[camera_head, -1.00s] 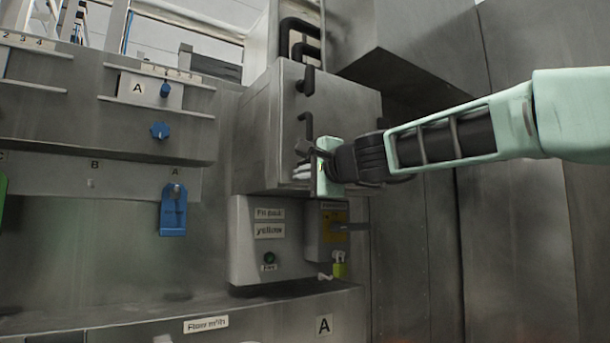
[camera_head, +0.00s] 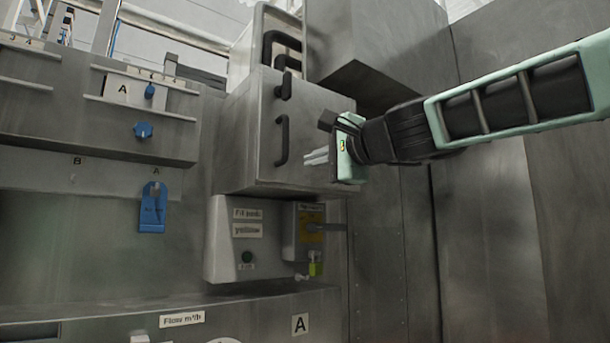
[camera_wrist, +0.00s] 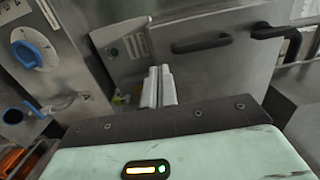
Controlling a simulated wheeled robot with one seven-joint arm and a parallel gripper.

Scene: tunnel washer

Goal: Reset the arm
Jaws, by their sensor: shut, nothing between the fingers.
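My gripper (camera_head: 314,157) is at the end of my arm, which reaches in from the right in the head view. Its light grey fingers are together with nothing between them. They point left, in front of the grey metal cabinet (camera_head: 262,165) with black handles. In the wrist view, the shut fingers (camera_wrist: 158,88) point toward the cabinet front, with two black handles (camera_wrist: 201,43) beyond them. I see a gap between the fingertips and the handle in the head view, but the exact distance is hard to tell.
A box with a yellow label (camera_head: 312,227) sits below the cabinet. A panel at left carries blue knobs (camera_head: 143,131) and a blue bracket (camera_head: 153,208). A large grey metal box (camera_head: 375,45) juts out above my gripper. Flat metal panels stand at right.

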